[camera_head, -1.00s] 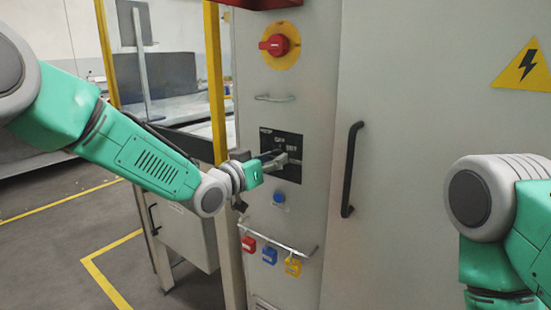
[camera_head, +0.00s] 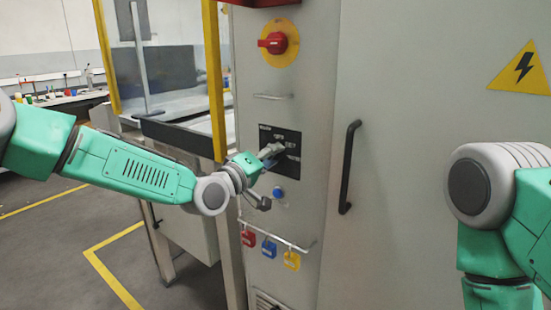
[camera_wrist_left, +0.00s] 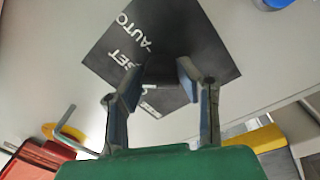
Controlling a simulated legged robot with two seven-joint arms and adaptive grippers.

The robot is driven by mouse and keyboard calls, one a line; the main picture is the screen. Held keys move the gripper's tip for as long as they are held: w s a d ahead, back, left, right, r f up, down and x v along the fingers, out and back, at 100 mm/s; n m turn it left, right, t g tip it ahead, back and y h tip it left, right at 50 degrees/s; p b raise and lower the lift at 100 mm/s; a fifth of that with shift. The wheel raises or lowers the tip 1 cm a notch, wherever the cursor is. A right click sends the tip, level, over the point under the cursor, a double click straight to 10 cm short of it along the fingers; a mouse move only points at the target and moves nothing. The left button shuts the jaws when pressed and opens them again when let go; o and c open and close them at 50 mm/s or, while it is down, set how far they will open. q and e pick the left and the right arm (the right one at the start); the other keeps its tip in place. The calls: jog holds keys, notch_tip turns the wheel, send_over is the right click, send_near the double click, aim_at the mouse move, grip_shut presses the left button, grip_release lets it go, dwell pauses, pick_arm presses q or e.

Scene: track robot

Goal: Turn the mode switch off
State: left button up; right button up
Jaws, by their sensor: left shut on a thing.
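The mode switch sits on a black panel (camera_head: 282,174) with white lettering, on the front of the grey cabinet. In the left wrist view the panel (camera_wrist_left: 200,38) looks tilted, with SET and AUTO legible. My left gripper (camera_head: 270,153) is at the panel, its fingertips at the middle of it. In the left wrist view my left gripper (camera_wrist_left: 163,75) has its two fingers on either side of the panel's dark middle. It is shut on the switch knob, which is mostly hidden, so its exact setting cannot be read. My right gripper is out of view; only its arm shows.
A red rotary switch (camera_head: 275,43) on a yellow disc is above the panel. A blue button (camera_head: 278,192) is close below. A black door handle (camera_head: 348,168) stands to the right. A yellow post (camera_head: 214,80) stands to the left.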

pick_arm(q)
jog(key=n, duration=0.2)
jog(key=f+n+b, duration=0.1)
jog(key=n, duration=0.1)
jog(key=shift+a+y, duration=0.2)
jog(key=shift+y, duration=0.1)
jog(key=shift+f+n+b, duration=0.1)
jog(key=shift+n+b, duration=1.05)
jog(key=shift+n, duration=0.95)
jog(key=shift+d, duration=0.1)
jog(key=o, duration=1.1)
jog(key=shift+s, duration=0.1)
jog(key=shift+a+r+t, duration=0.3)
jog(key=shift+a+r, duration=0.05)
jog(key=shift+a, duration=0.05)
jog(key=v, duration=1.1)
jog(key=shift+s+a+f, duration=0.15)
jog(key=shift+s+f, duration=0.05)
jog(key=shift+s, duration=0.1)
